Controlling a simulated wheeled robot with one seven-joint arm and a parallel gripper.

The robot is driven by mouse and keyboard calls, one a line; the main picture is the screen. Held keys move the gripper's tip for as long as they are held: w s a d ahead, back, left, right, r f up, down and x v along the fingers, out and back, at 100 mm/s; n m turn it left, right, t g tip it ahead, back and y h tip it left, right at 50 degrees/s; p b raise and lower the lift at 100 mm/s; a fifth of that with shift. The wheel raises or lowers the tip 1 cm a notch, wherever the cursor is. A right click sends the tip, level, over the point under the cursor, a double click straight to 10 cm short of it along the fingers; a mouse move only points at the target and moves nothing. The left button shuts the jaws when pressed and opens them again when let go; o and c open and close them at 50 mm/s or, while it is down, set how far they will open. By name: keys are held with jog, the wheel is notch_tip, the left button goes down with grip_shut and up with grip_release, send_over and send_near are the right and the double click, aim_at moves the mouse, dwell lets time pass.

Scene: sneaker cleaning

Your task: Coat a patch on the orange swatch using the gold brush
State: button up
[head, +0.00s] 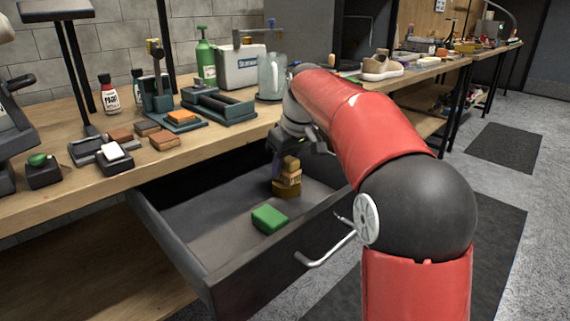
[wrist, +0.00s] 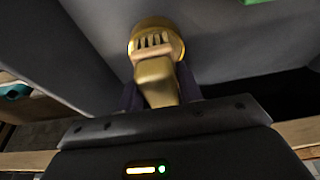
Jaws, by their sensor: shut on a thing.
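My gripper (head: 287,158) reaches down into the open drawer (head: 205,225) and is shut on the gold brush (head: 288,185). The brush hangs below the fingers, near the drawer's back right part; I cannot tell whether it touches the drawer floor. In the wrist view the gold brush (wrist: 157,80) points away from the gripper, with its round head at the far end and dark purple fingers on both sides. The orange swatch (head: 182,116) lies on a dark teal holder on the workbench, behind and left of my gripper.
A green block (head: 270,218) lies in the drawer. The drawer walls surround my gripper.

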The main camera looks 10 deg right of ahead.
jog(key=shift+f, duration=0.45)
dwell(1.3)
notch_tip(320, 180, up, 5)
jog(key=p, duration=0.4)
jog(key=shift+p, duration=0.35)
jog(key=shift+r, duration=1.05)
